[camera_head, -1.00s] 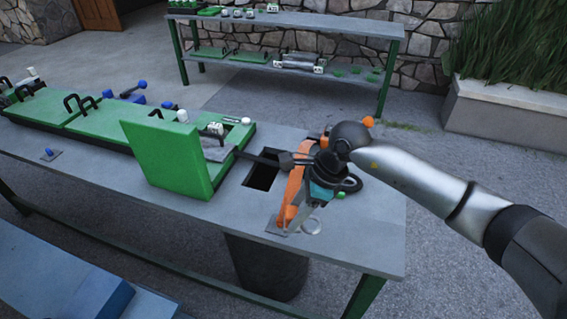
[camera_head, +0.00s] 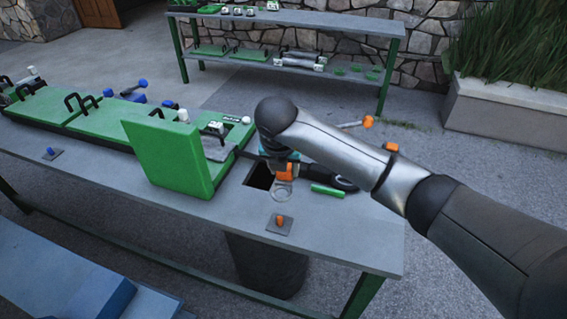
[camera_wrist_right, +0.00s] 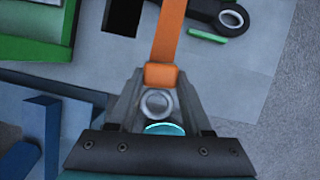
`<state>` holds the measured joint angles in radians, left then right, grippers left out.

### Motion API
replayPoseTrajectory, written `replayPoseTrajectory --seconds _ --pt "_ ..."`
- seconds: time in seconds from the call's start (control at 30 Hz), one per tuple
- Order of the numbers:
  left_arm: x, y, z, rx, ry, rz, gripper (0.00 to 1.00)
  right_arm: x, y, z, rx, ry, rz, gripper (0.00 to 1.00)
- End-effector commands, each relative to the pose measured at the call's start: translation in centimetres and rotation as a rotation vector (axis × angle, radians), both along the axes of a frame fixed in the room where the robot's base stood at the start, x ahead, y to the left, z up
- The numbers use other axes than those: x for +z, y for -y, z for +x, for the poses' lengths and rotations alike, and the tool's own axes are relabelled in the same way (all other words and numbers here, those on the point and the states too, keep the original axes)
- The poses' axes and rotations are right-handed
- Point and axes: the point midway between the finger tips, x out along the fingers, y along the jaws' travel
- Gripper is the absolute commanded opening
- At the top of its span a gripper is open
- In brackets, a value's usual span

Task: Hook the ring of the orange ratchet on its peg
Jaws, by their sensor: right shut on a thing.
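The orange ratchet (camera_head: 285,172) is held in my right gripper (camera_head: 278,158), which is largely hidden behind my right wrist. A pale ring (camera_head: 281,194) shows just below the orange end, above the table. The orange peg (camera_head: 279,221) stands on a small grey plate near the table's front edge; the ring is behind it and apart from it. In the right wrist view the orange body (camera_wrist_right: 165,40) runs up from between the fingers (camera_wrist_right: 158,95), with the round ring (camera_wrist_right: 155,103) between them. My left gripper is out of view.
An open green case (camera_head: 170,155) stands left of my gripper. A dark square opening (camera_head: 258,178) lies close by. A black ring-ended tool (camera_head: 345,183) and a green bar (camera_head: 327,190) lie to the right. A blue peg (camera_head: 49,153) is far left. The front-right tabletop is clear.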

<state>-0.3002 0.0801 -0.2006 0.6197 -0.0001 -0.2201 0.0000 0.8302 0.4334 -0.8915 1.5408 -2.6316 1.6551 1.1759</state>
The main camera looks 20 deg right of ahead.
Motion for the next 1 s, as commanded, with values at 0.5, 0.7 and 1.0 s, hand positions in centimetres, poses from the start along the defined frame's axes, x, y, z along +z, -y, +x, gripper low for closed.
replayPoseTrajectory --seconds 0.5,0.7,1.0 --pt "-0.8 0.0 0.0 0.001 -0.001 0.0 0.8 -0.7 0.0 0.8 -0.154 0.0 0.002 0.0" --pt "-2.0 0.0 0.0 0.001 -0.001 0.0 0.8 -2.2 0.1 0.8 -0.153 0.0 0.002 0.0" --pt "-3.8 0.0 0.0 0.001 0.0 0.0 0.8 -4.7 0.0 0.7 -0.152 -0.001 0.003 0.0"
